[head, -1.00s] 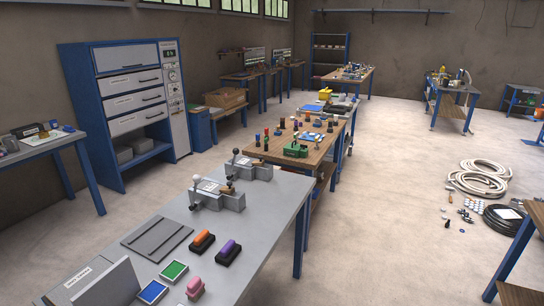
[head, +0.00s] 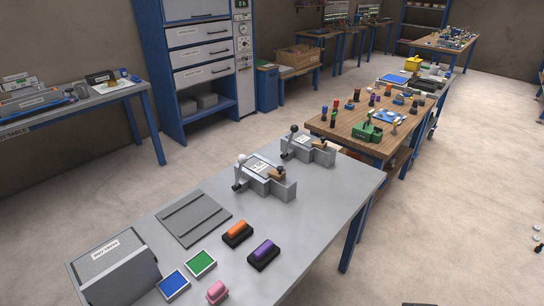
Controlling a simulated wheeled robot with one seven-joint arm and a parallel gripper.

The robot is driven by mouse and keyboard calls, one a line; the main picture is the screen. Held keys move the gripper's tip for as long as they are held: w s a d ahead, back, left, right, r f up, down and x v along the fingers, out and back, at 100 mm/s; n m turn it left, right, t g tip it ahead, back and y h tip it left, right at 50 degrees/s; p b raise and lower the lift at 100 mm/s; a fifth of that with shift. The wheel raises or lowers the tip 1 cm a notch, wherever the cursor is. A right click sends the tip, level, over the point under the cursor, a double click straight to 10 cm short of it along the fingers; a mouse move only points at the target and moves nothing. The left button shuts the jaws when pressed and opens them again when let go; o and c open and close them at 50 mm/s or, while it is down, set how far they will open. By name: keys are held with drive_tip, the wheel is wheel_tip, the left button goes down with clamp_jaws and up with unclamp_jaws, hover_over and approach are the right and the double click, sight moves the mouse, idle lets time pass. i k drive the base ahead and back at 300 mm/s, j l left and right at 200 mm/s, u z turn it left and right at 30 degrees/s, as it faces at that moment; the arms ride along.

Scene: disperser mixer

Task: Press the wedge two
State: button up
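I cannot tell for sure which thing is wedge two, as the labels are too small to read. A grey sloped box (head: 117,265) with a white label stands at the near left of the grey table (head: 335,192). Two grey metal devices stand farther back on it: a nearer one (head: 280,190) with a white-knobbed lever, and a farther one (head: 322,157) with a dark-knobbed lever. Each has a white label and a small brown part on top. My gripper is not in view.
The table also holds a grey grooved plate (head: 194,218), an orange block (head: 237,231) and a purple block (head: 264,251) on black bases, green (head: 201,263) and blue (head: 173,284) pads, and a pink object (head: 216,291). A wooden table (head: 330,127) stands behind. Open floor lies right.

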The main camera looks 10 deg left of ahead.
sight(278, 173)
drive_tip(key=i+j+u, duration=0.15)
drive_tip(key=i, duration=0.25)
drive_tip(key=i+j+u, duration=0.15)
drive_tip(key=i, duration=0.3)
drive_tip(key=j, duration=0.1)
